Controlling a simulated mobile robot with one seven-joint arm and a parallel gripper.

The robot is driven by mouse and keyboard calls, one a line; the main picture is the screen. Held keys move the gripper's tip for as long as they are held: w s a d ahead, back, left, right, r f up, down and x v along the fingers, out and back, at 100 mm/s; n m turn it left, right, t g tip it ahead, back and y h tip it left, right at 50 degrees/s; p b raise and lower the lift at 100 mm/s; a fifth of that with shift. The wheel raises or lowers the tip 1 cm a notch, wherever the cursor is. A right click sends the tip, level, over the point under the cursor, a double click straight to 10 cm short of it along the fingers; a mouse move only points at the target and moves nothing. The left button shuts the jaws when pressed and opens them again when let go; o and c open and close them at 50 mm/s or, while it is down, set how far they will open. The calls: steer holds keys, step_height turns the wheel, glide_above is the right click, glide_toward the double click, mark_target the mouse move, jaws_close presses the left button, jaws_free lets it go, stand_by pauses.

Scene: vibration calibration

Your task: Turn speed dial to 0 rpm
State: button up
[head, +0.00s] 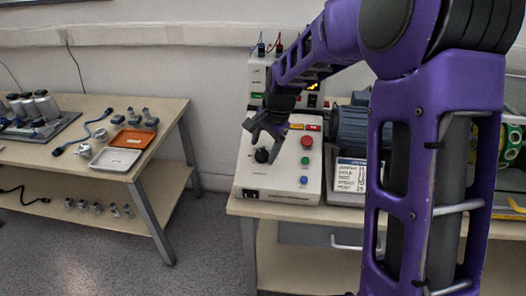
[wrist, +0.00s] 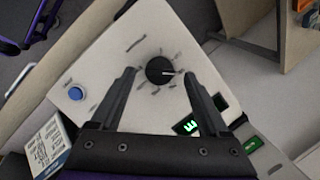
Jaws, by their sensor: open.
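The speed dial is a round black knob (head: 262,155) on the sloped face of the light control box (head: 245,180). In the wrist view the black dial (wrist: 160,70) sits on the white panel with tick marks around it, and its pale pointer line points right. My gripper (head: 263,138) is above the box face, over the dial. In the wrist view its two fingers (wrist: 162,82) are apart, one on each side of the dial, with gaps between them and it. Whether the fingertips reach down to the dial's height is unclear.
The box also carries a red button (head: 307,141), a green button (head: 305,160) and a blue button (head: 304,180). A side table (head: 150,165) with trays is at left.

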steer(key=shift+w+a+f, duration=0.15)
steer(key=shift+w+f, duration=0.05)
steer(key=shift+f, duration=0.45)
jaws_close()
